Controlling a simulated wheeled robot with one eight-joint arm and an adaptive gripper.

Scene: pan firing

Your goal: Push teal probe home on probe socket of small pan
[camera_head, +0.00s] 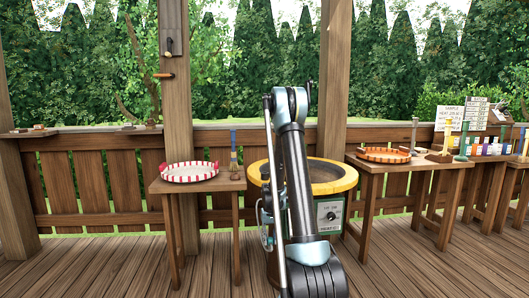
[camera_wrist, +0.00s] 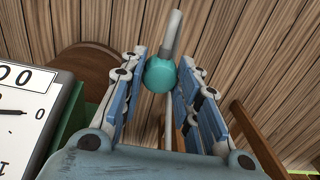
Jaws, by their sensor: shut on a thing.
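The teal probe shows in the wrist view as a teal ball (camera_wrist: 160,74) with a pale grey rod running up from it and a thinner piece below. My gripper (camera_wrist: 165,62) has its blue-padded fingers on either side of the ball and is shut on it. In the head view my arm covers the middle, and I cannot make out the probe there. I cannot pick out the small pan or its probe socket for certain in either view.
A yellow-rimmed round kiln (camera_head: 337,184) with a dial box (camera_head: 329,216) stands behind my arm. A red-and-white pan (camera_head: 189,172) lies on the left table (camera_head: 211,186). An orange pan (camera_head: 384,155) lies on the right table (camera_head: 372,166). The front deck is clear.

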